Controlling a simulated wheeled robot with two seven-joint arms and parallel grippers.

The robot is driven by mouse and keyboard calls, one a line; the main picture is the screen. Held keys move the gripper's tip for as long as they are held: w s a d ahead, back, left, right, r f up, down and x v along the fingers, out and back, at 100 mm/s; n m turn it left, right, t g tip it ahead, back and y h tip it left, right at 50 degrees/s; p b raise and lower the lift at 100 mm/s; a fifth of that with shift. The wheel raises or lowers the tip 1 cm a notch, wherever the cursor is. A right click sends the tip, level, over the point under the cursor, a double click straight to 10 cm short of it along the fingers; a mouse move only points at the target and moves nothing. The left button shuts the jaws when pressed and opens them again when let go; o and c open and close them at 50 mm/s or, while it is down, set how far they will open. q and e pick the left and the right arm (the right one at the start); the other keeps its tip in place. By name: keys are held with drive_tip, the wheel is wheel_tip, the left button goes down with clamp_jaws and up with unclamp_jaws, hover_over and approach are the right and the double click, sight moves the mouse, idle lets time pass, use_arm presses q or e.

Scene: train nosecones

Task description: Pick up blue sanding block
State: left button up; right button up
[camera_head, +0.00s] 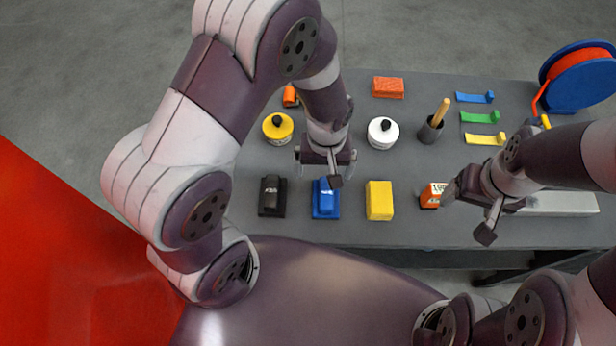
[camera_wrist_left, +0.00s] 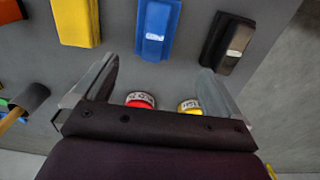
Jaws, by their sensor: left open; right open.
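The blue sanding block (camera_head: 325,200) lies on the grey table between a black block and a yellow block. It also shows in the left wrist view (camera_wrist_left: 157,28), near the top middle, beyond the open fingers. My left gripper (camera_head: 325,173) is open and empty, just behind and above the blue block in the head view. My right gripper (camera_head: 468,212) is open at the right, beside an orange-and-white box.
A black block (camera_head: 272,196) lies left of the blue one and a yellow block (camera_head: 379,200) right of it. Behind are a yellow-topped container (camera_head: 277,128), a white container (camera_head: 382,133), a dark cup (camera_head: 430,131), an orange block (camera_head: 388,87) and coloured strips (camera_head: 480,117).

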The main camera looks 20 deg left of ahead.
sight(327, 192)
use_arm(q)
drive_tip(key=f, duration=0.1)
drive_tip(key=s+d+f, duration=0.1)
drive_tip(key=f, duration=0.1)
drive_tip(key=d+f, duration=0.1)
drive_tip(key=shift+s+d+f+p, duration=0.2)
drive_tip(key=shift+f+p, duration=0.1)
drive_tip(key=shift+f, duration=0.1)
drive_tip(key=f, duration=0.2)
drive_tip(key=a+f+p, duration=0.1)
drive_tip(key=f, duration=0.2)
drive_tip(key=shift+w+a+f, duration=0.15)
drive_tip(key=shift+a+f, duration=0.05)
drive_tip(key=shift+f, duration=0.05)
drive_tip(key=shift+d+f+p, duration=0.15)
drive_tip(key=shift+f+p, duration=0.15)
drive_tip(key=shift+d, duration=0.25)
drive_tip(key=shift+a, duration=0.25)
drive_tip(key=c, duration=1.2)
drive_tip(key=shift+d, duration=0.1)
use_arm(e)
drive_tip(key=shift+s+d+r, duration=0.2)
drive_tip(key=shift+d+r, duration=0.25)
drive_tip(key=shift+r, duration=0.15)
drive_tip(key=shift+s+d+r, duration=0.15)
drive_tip(key=shift+d+r, duration=0.25)
drive_tip(key=shift+r, duration=0.15)
